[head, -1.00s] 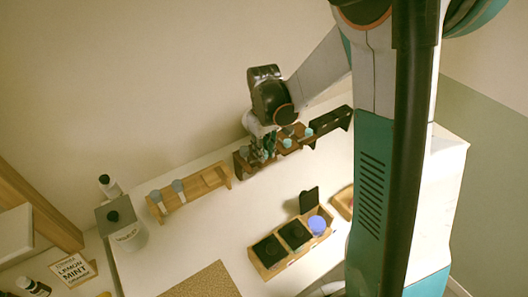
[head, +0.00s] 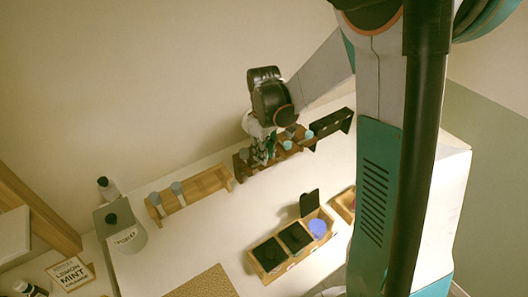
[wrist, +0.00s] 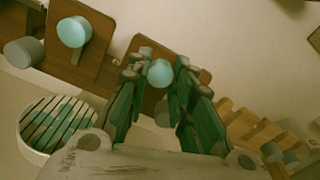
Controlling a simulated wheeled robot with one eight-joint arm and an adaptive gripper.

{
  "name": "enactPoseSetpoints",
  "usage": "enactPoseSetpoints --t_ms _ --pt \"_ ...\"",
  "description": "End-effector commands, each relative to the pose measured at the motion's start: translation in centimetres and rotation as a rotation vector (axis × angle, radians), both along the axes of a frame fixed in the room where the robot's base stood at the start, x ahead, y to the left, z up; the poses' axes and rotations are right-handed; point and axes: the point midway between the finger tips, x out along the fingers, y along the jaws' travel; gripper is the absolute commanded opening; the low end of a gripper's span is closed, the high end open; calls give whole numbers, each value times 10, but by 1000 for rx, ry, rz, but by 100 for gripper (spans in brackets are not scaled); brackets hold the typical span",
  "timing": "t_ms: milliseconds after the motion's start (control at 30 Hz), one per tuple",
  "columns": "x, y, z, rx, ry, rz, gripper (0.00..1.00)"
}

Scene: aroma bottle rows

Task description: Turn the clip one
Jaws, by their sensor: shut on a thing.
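My gripper (head: 264,158) reaches down over a dark brown wooden rack (head: 241,165) near the back wall. In the wrist view its green fingers (wrist: 161,72) are shut on a teal-capped bottle (wrist: 160,74), whose round cap shows between the fingertips. Its lower body is hidden. Another teal-capped bottle (wrist: 74,31) and a grey-capped one (wrist: 23,52) stand at upper left of the wrist view. In the head view, teal caps show to the right of the gripper (head: 309,134). I cannot make out a clip.
A light wooden rack (head: 208,183) with two grey-capped bottles (head: 176,188) stands left. A black rack (head: 331,122) is to the right. A wooden box (head: 270,275) with black compartments and a purple-blue item (head: 318,228) lies in front. White table between is clear.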

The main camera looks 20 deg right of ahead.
Motion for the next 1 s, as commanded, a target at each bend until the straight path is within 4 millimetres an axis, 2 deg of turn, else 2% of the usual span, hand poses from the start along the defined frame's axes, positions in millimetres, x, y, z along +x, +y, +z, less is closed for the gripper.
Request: enactPoseSetpoints --t_ms 33,100,400,533,667,1000 --pt "0 0 0 0 -1 0 28" --pt "0 0 0 0 -1 0 42" --pt "0 0 0 0 0 0 42" --pt "0 0 6 0 0 0 42" --pt "0 0 24 0 0 0 42" --pt "0 0 91 0 0 0 42"
